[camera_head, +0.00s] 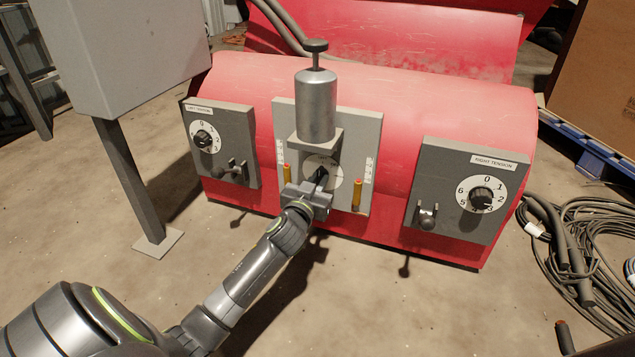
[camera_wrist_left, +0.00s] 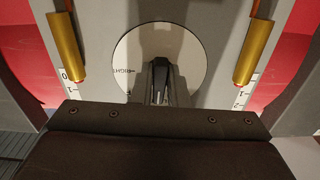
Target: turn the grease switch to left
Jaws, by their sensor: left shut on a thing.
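The grease switch sits on a round white dial (camera_head: 335,181) on the grey middle panel (camera_head: 365,130), below a grey cylinder. My left gripper (camera_head: 318,184) is in front of the dial, shut on the dark switch knob (camera_head: 321,174). In the left wrist view the white dial (camera_wrist_left: 130,47) shows around the fingers, with a "RIGHT" mark at its left side. There the left gripper (camera_wrist_left: 160,80) is over the dial's middle and hides much of the knob. The knob's exact angle is hard to tell. My right gripper is not seen.
Brass-coloured gauge tubes (camera_wrist_left: 64,48) flank the dial closely. A left tension box (camera_head: 236,130) and a right tension box (camera_head: 455,165), with knobs and levers, are on the red machine (camera_head: 430,98). Coiled cables (camera_head: 590,250) lie at right. A grey cabinet (camera_head: 125,45) stands at left.

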